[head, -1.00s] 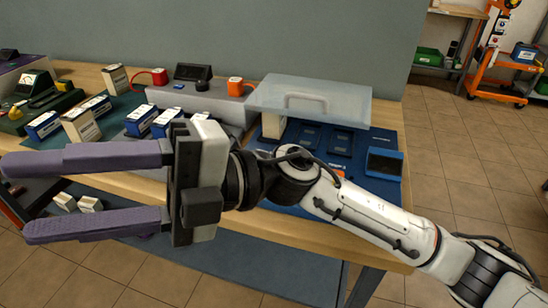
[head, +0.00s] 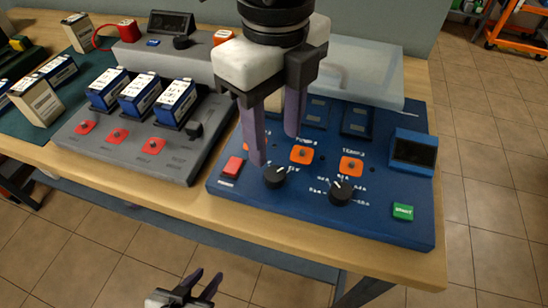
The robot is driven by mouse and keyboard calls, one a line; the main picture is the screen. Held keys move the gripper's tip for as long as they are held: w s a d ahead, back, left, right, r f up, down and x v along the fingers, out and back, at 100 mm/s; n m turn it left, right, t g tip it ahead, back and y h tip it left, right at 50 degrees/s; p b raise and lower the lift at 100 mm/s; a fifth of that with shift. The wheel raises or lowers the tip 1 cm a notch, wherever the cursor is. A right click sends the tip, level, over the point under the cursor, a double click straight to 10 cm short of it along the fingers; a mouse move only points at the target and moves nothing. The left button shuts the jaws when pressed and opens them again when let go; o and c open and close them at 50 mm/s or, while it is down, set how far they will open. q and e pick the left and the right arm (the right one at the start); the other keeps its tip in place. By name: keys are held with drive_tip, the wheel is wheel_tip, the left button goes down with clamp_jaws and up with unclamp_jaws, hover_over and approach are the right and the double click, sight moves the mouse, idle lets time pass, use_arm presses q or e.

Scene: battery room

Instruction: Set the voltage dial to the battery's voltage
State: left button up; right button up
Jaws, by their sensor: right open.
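On the blue panel (head: 390,225) are two black dials: a left dial (head: 275,176) and a right dial (head: 340,192). Small white markings surround them; I cannot read which is the voltage dial. My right gripper (head: 275,149) points down above the panel, open and empty. Its fingers are just behind the left dial; contact is unclear. My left gripper (head: 206,285) is low at the bottom, in front of the table, open and empty. Three blue-and-white batteries (head: 139,96) stand in the grey tester (head: 165,165); their voltage labels are too small to read.
The blue panel also has a red switch (head: 232,167), orange buttons (head: 302,155), a green button (head: 403,211) and a dark display (head: 414,151). A translucent raised cover (head: 375,75) stands behind. Boxed batteries (head: 36,101) are at left.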

sight(275, 173)
wheel_tip(275, 173, down, 8)
drive_tip(key=shift+r, duration=0.1)
drive_tip(key=shift+c, duration=0.5)
drive_tip(key=c, duration=1)
drive_tip(key=shift+o, duration=0.2)
